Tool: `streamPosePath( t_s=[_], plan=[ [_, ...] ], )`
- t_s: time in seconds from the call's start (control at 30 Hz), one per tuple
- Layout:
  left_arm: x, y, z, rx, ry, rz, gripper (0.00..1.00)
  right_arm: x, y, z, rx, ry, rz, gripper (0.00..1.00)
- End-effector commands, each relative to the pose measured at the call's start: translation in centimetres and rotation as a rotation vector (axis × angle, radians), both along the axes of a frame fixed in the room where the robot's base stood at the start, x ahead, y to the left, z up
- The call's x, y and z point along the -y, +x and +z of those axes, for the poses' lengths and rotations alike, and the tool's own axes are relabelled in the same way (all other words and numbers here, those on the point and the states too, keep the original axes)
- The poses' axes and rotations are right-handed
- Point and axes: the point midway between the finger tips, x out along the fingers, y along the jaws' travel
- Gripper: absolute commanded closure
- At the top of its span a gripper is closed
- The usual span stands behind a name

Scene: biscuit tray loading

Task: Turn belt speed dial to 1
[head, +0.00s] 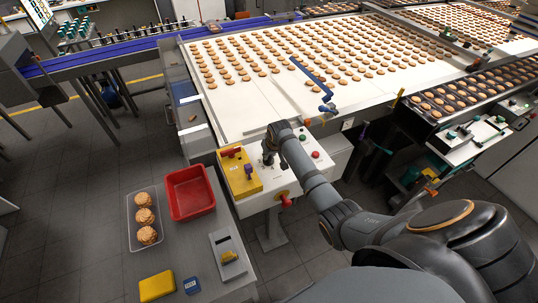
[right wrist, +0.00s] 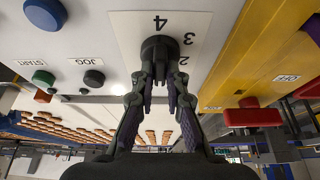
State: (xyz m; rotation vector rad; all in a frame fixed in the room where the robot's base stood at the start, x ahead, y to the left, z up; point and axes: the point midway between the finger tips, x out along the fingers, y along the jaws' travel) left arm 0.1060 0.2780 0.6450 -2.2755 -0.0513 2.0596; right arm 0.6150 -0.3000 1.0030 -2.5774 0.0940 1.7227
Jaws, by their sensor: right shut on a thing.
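The belt speed dial (right wrist: 160,46) is a black knob on a white number plate (right wrist: 127,25) in the right wrist view. The numbers 4, 3 and part of a 2 show around it; the 1 and the dial's pointer are hidden or cannot be made out. My right gripper (right wrist: 160,82) is shut on the dial, one finger on each side. In the head view my right gripper (head: 268,158) reaches down onto the white control panel (head: 262,203) and covers the dial. My left gripper is not in view.
A yellow box (head: 239,172) with a red handle sits left of the dial. A red knob (head: 285,200) and small buttons (head: 315,155) are also on the panel. A red bin (head: 188,192) and a clear tray of biscuits (head: 133,232) stand on the grey table.

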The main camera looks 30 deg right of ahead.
Motion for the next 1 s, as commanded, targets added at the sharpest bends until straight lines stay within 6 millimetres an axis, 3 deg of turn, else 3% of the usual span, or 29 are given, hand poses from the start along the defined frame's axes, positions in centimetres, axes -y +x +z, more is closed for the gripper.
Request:
streamPosePath(
  t_s=[0.03,0.2,0.53,0.67,1.0],
  plan=[
    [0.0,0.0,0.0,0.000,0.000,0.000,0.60,0.0,0.1,0.1,0.003,0.000,-0.001,0.84],
    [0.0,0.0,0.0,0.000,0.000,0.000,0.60,0.0,0.1,0.1,0.002,0.000,-0.001,0.64],
    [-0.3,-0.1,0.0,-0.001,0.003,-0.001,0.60,0.0,-0.1,0.4,0.001,0.000,0.000,0.64],
    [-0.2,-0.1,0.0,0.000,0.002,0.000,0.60,0.0,-0.8,2.3,0.004,0.000,0.000,0.64],
    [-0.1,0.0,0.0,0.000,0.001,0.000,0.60,-0.2,-3.8,9.5,0.004,-0.002,0.001,0.64]
  ],
)
